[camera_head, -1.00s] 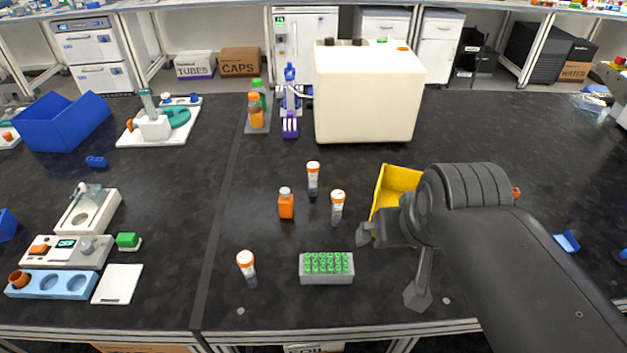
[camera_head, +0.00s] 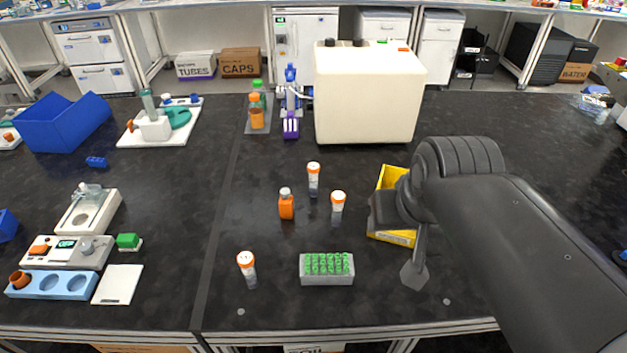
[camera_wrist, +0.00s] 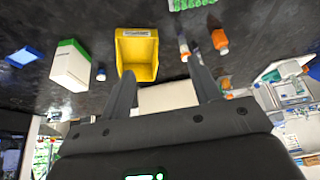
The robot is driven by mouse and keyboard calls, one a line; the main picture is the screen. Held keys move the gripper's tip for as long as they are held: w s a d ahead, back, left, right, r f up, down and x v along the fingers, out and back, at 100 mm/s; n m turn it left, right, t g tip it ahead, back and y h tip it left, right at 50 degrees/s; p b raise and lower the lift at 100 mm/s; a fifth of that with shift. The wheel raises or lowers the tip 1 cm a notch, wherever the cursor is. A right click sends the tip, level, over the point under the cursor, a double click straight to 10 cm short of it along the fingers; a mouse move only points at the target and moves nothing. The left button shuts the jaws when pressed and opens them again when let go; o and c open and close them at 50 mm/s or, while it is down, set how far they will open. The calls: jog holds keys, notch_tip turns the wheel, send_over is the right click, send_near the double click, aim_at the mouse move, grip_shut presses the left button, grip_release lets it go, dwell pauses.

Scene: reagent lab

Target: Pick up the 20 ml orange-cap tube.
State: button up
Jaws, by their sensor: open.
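Three orange-capped tubes stand upright on the black bench in the head view: one farther back (camera_head: 313,178), one nearer my arm (camera_head: 338,203), and one at the front left (camera_head: 246,266). Their volume marks are too small to read, so I cannot tell which is the 20 ml one. My gripper (camera_wrist: 166,84) is open and empty in the wrist view, apart from the tubes. An orange-capped tube (camera_wrist: 184,47) shows beyond its right finger.
A yellow bin (camera_head: 396,238) sits partly behind my arm. An orange bottle (camera_head: 286,206) stands among the tubes. A grey rack with green tops (camera_head: 326,278) is at the front. A large cream machine (camera_head: 366,98) stands behind.

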jog(key=w+a+r+g, duration=0.1)
jog(key=w+a+r, duration=0.1)
jog(key=w, duration=0.7)
jog(key=n+g, duration=0.1)
jog(key=g, duration=0.3)
send_over(313, 174)
jog(key=f, duration=1.3)
jog(key=shift+w+d, duration=0.2)
jog(key=shift+w+a+f, duration=0.2)
jog(key=shift+w+f, duration=0.15)
jog(key=shift+f, duration=0.25)
notch_tip(313, 174, down, 5)
jog(key=shift+f, duration=0.1)
jog(key=shift+w+d+f, duration=0.1)
jog(key=shift+f, duration=1.25)
jog(key=shift+w+f, duration=0.1)
jog(key=shift+f, duration=1.25)
jog(key=shift+c, duration=0.4)
